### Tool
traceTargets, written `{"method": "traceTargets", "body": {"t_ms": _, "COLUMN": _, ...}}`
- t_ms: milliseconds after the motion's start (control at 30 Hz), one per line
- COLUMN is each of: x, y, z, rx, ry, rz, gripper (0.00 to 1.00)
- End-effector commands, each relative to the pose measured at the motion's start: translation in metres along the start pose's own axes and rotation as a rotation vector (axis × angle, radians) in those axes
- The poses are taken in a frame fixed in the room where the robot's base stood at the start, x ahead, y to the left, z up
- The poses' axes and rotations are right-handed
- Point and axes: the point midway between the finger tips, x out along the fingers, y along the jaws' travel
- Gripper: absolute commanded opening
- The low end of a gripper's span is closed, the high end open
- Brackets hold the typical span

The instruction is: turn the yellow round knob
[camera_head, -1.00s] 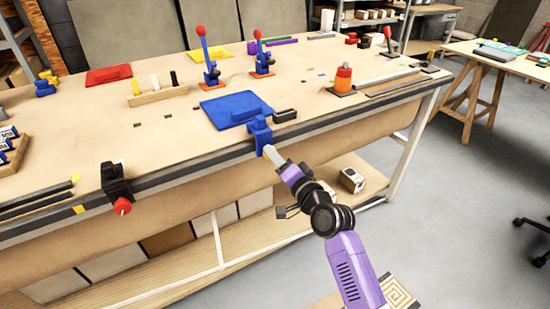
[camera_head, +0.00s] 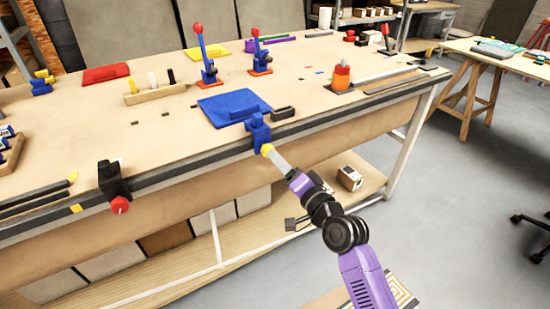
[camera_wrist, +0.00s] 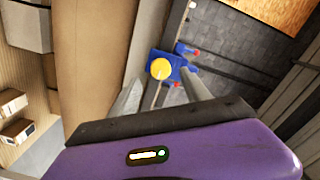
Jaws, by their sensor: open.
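The yellow round knob (camera_head: 267,149) sits on the front of a blue clamp (camera_head: 257,132) at the workbench's front edge. In the wrist view, the knob (camera_wrist: 161,69) shows face-on against the blue clamp (camera_wrist: 176,62). My gripper (camera_head: 273,156) points at the knob from the front, lower right. In the wrist view its two fingers stand apart, one on each side below the knob (camera_wrist: 161,88). Nothing is held between them. The head view does not show clearly how far the fingertips are from the knob.
A black clamp with a red knob (camera_head: 119,205) is on the bench edge to the left. A blue plate (camera_head: 233,107) lies on the bench behind the blue clamp. A lower shelf (camera_head: 200,262) runs under the bench.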

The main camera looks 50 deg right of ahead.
Motion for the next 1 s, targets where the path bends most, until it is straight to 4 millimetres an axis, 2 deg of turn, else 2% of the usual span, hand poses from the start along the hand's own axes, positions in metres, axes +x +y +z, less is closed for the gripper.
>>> {"method": "traceTargets", "body": {"t_ms": 100, "x": -0.018, "y": 0.001, "z": 0.001, "rx": -0.001, "ry": 0.000, "rz": 0.001, "gripper": 0.56}}
{"method": "traceTargets", "body": {"t_ms": 300, "x": -0.032, "y": 0.001, "z": 0.000, "rx": -0.001, "ry": 0.000, "rz": 0.001, "gripper": 0.56}}
{"method": "traceTargets", "body": {"t_ms": 1000, "x": -0.033, "y": -0.001, "z": -0.003, "rx": -0.023, "ry": 0.011, "rz": -0.004, "gripper": 0.56}}
